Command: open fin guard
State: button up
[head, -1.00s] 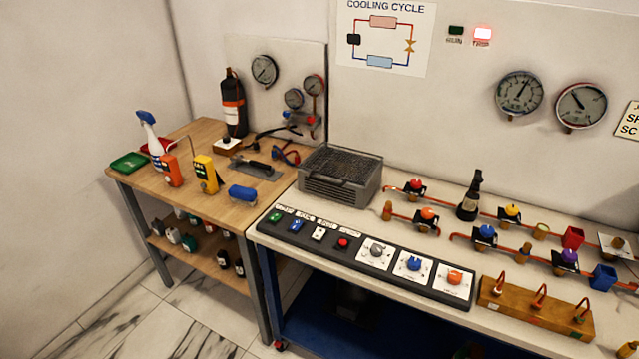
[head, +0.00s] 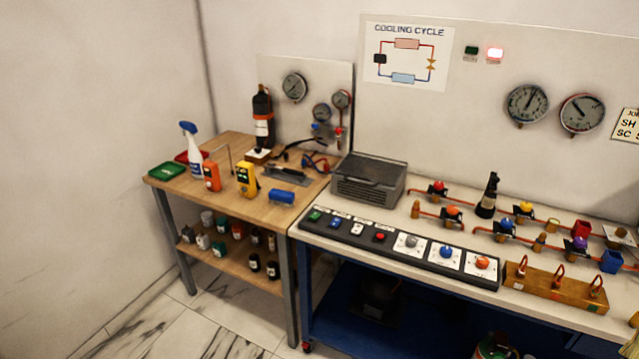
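A grey finned box with a dark mesh top (head: 369,181), which looks like the fin guard unit, stands at the left end of the white bench. Its dark top lies flat over the box and looks shut. Its slatted front faces me. I cannot make out a separate handle or latch at this size. My gripper is not in view.
A black control panel (head: 395,251) with buttons and knobs runs along the bench front before the box. Valves on copper pipes and a black bottle (head: 488,196) stand right of it. A wooden table (head: 222,205) with a spray bottle (head: 192,150) and meters adjoins at left.

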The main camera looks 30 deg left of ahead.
aim_at(369, 170)
jog(key=u, duration=0.8)
jog(key=i, duration=0.25)
